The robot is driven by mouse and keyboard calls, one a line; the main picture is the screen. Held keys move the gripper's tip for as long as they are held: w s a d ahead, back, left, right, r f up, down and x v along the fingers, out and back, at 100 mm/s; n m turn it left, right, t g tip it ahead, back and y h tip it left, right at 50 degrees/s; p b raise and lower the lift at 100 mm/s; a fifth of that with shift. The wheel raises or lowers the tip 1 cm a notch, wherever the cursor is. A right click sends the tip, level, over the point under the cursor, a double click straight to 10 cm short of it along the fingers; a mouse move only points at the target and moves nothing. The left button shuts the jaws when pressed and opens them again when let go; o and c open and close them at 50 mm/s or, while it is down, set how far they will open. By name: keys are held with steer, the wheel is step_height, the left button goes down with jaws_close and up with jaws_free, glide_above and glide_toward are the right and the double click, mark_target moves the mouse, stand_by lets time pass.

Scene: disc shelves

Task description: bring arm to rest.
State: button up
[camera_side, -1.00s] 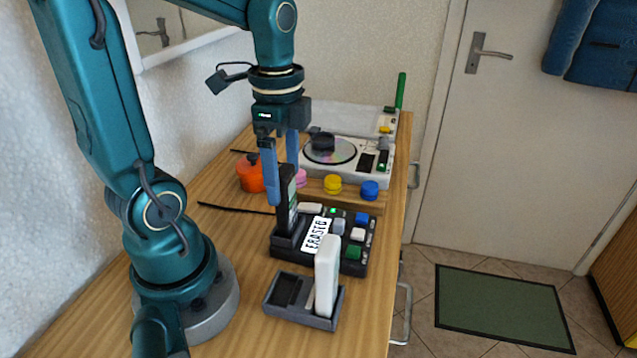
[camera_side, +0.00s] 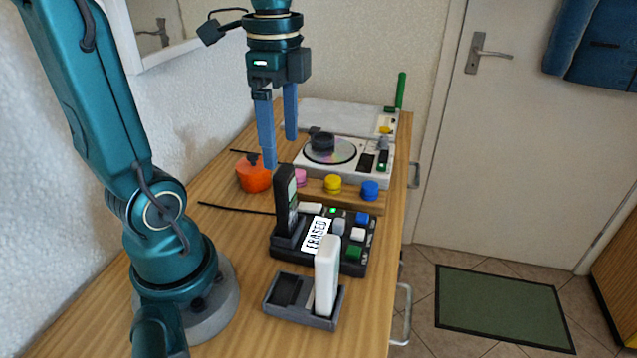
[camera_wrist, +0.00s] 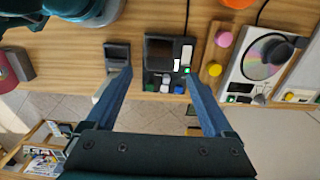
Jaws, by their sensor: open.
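My gripper (camera_side: 280,150) is open and empty. It hangs pointing down above the black upright cartridge (camera_side: 286,195), clear of it. The cartridge stands in the slot of the dark button box (camera_side: 352,265), which bears a white "ERASED" label (camera_side: 317,236) and a lit green light. In the wrist view my gripper's fingers (camera_wrist: 162,85) are spread wide, with nothing between their tips, and the button box (camera_wrist: 150,78) shows beyond them.
A grey two-slot holder (camera_side: 272,306) with a white upright block (camera_side: 327,275) stands in front. Behind are an orange pot (camera_side: 253,177), coloured knobs including a yellow one (camera_side: 333,184), and a disc player (camera_side: 380,150). A wall is at left.

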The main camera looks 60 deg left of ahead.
mark_target(282, 170)
step_height(282, 170, up, 6)
step_height(282, 170, down, 13)
steer(key=shift+s+r, duration=0.1)
steer(key=shift+r, duration=0.1)
step_height(282, 170, up, 8)
steer(key=shift+f, duration=0.1)
steer(key=s+a+r+n, duration=0.1)
steer(key=s+a+r, duration=0.1)
steer(key=s, duration=0.4)
steer(key=d+f+m, duration=0.1)
steer(key=d+f, duration=0.4)
steer(key=d, duration=0.2)
steer(key=shift+d, duration=0.2)
stand_by(1.0)
steer(key=shift+w, duration=0.15)
stand_by(1.1)
